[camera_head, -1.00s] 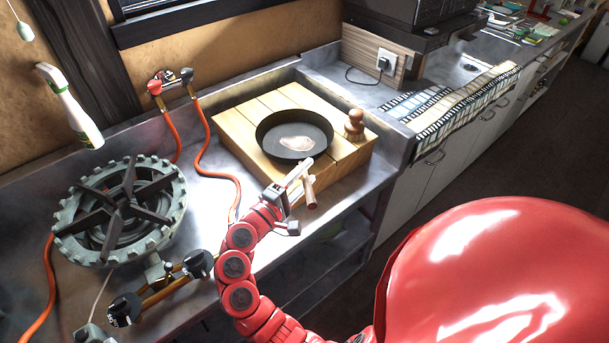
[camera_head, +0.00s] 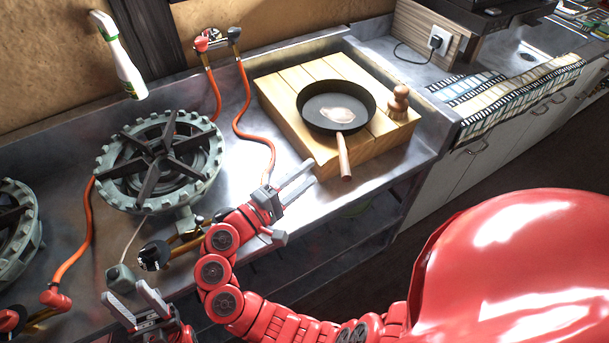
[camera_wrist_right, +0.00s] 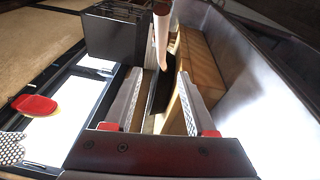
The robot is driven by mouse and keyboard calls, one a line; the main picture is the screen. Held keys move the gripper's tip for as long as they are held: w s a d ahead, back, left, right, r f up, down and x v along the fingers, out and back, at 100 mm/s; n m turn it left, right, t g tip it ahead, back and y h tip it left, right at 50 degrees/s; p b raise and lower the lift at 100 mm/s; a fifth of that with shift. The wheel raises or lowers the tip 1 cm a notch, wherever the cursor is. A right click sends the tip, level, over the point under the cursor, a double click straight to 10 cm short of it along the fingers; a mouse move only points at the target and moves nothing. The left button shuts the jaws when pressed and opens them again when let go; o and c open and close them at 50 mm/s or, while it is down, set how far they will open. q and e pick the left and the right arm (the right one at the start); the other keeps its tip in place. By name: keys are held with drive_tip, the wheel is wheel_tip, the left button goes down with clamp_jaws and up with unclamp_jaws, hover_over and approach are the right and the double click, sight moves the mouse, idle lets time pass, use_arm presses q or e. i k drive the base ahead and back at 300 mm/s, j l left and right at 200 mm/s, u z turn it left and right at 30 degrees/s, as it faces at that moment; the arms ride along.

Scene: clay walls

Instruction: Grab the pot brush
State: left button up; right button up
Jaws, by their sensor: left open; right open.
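The pot brush (camera_head: 398,103), a small wooden piece with a round knob on top, stands upright at the right end of the wooden board (camera_head: 290,118). A black frying pan (camera_head: 318,98) sits beside it on the board, its wooden handle (camera_head: 343,158) pointing toward me. My right gripper (camera_head: 300,180) is open and empty, left of the pan handle and apart from the brush. In the right wrist view its fingers (camera_wrist_right: 160,80) are spread, with a wooden handle (camera_wrist_right: 161,35) beyond them; I cannot make out the brush there.
A gas burner (camera_head: 165,160) stands on the metal counter left of the board, with orange hoses around it. A second burner (camera_head: 15,225) shows at the left edge. A spray bottle (camera_head: 125,65) is near the wall. Folded cloth (camera_head: 515,95) lies right of the board.

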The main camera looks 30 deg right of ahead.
sight(397, 107)
drive_tip(key=k, duration=1)
